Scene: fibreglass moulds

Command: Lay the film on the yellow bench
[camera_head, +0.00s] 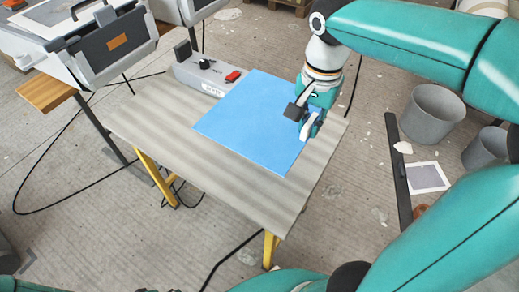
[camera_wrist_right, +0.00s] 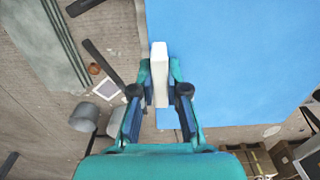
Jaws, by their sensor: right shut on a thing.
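The film is a flat blue sheet (camera_head: 250,125) over the yellow bench in the head view. The bench has a grey striped top (camera_head: 160,125) and yellow legs. My right gripper (camera_head: 310,122) is shut at the film's right edge. In the right wrist view its fingers (camera_wrist_right: 160,85) close around a white block (camera_wrist_right: 160,65) beside the film (camera_wrist_right: 235,60). No bench top shows around the film there, so the film seems raised; the gap is hard to judge. My left gripper is not in view.
A grey control box with a red switch (camera_head: 232,76) stands at the bench's back edge, close to the film. Grey buckets (camera_head: 432,112) and a dark bar (camera_head: 398,175) are on the floor at right. A machine (camera_head: 110,50) stands at upper left. Cables cross the floor.

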